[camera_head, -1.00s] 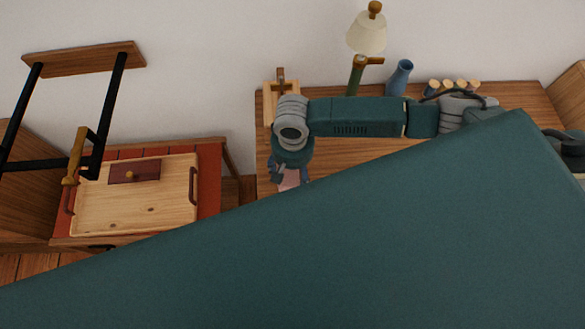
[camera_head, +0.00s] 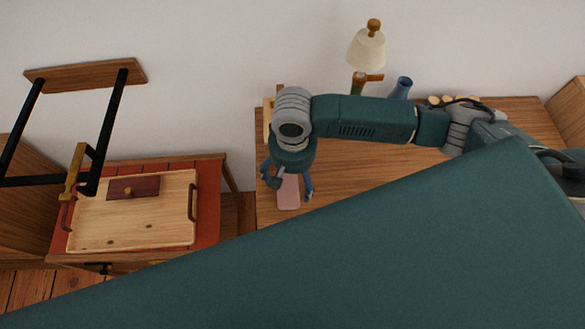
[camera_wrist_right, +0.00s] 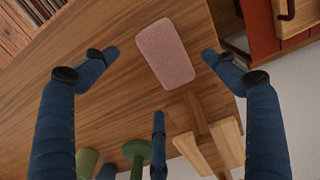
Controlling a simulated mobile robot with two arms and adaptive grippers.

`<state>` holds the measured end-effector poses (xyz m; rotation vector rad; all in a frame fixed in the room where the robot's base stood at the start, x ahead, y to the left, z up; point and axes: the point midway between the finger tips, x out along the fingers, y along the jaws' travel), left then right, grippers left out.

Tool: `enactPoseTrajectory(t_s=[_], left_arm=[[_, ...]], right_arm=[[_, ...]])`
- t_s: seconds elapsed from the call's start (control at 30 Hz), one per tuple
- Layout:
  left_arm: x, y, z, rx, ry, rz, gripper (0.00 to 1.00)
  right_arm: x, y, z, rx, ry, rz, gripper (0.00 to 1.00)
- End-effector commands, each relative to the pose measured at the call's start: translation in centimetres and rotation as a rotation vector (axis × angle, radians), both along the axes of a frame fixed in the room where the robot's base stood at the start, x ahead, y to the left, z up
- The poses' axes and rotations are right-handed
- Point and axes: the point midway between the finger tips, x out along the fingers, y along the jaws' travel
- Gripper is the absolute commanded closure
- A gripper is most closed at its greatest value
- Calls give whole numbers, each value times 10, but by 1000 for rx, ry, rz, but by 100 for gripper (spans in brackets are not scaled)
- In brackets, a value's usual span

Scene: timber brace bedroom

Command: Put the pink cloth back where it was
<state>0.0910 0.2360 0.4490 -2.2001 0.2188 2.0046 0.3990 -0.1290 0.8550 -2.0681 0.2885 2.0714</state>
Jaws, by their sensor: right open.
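The pink cloth (camera_head: 289,193) lies flat near the left edge of the wooden desk (camera_head: 360,170). It also shows in the right wrist view (camera_wrist_right: 165,53) as a rounded rectangle on bare wood, with its whole upper face clear. My right gripper (camera_head: 287,188) is open over the cloth, its blue fingers spread on either side of it. In the right wrist view no finger is closed on the cloth. My left gripper is not in view.
A wooden stand (camera_wrist_right: 207,130) is close to the cloth. A lamp (camera_head: 367,48), a blue vase (camera_head: 402,88) and several pale-topped pegs stand at the desk's back. Left of a gap, a wooden tray (camera_head: 150,230) with a dark red box (camera_head: 133,187) rests on a red-topped table.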

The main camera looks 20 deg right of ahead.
Motion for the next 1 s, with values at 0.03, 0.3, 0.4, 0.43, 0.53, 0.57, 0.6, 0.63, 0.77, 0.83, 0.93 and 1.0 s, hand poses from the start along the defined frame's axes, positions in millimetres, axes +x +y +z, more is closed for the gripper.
enactPoseTrajectory(t_s=[0.03,0.3,0.4,0.43,0.53,0.57,0.6,0.63,0.77,0.83,0.93,1.0], left_arm=[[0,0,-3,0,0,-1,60],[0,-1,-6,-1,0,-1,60],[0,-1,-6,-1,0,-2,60],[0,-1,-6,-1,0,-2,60],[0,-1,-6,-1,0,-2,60],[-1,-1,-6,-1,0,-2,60],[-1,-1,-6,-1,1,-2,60],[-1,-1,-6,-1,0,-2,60],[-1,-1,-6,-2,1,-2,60],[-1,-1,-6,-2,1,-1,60],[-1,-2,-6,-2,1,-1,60],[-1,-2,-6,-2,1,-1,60]], right_arm=[[1,0,10,1,-3,1,14],[0,0,49,1,-1,1,14],[0,0,54,0,1,0,14],[0,0,55,0,1,0,14],[0,0,55,0,1,0,14],[0,0,55,0,1,0,14],[0,0,55,0,1,0,14],[0,0,55,0,1,0,14],[0,0,55,0,1,0,14],[0,0,55,0,1,0,14],[0,0,55,0,1,0,14],[0,0,55,1,1,1,14]])
